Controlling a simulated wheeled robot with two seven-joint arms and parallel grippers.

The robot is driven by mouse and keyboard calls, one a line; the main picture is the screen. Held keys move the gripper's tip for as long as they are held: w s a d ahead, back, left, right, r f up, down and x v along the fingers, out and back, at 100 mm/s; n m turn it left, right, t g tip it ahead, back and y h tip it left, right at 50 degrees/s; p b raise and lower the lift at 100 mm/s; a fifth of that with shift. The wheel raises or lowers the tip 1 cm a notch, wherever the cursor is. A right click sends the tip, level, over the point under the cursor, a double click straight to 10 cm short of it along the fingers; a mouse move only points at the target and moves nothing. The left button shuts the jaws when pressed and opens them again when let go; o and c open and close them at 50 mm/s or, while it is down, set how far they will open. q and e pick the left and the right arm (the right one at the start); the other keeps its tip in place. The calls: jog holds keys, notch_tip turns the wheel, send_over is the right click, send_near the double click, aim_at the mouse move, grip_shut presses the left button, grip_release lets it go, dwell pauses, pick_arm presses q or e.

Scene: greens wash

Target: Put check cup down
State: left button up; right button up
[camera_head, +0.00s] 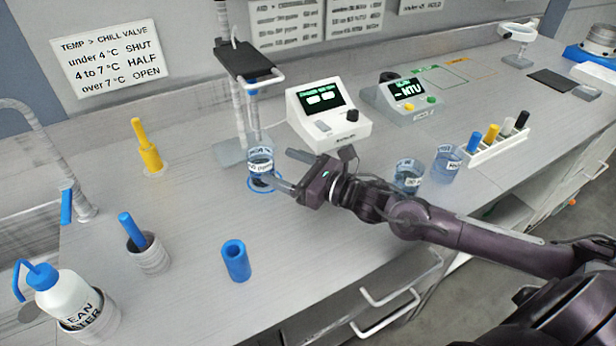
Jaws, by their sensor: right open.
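A clear cup of bluish liquid (261,161) with a white label stands upright at the blue ring (262,187) on the bench, below the probe stand. The label is too small to read surely. My right gripper (279,168) is open just right of this cup, its fingers pointing at it. The lower finger reaches close to the cup's base; I cannot tell if it touches. Two similar cups stand further right: one (409,168), partly hidden behind my right arm, and one (446,164) next to it. My left gripper is not in view.
The probe stand's dark top (249,62) overhangs the cup. A white meter (329,113) and a grey NTU meter (403,97) stand behind. A blue tube (236,261), a yellow tool (147,148) and a wash bottle (64,298) are left. The front-middle bench is mostly clear.

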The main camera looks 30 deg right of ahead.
jog(key=v, duration=0.5)
jog(key=shift+s+d, duration=0.25)
jog(key=shift+s, duration=0.15)
jog(key=shift+r, duration=0.1)
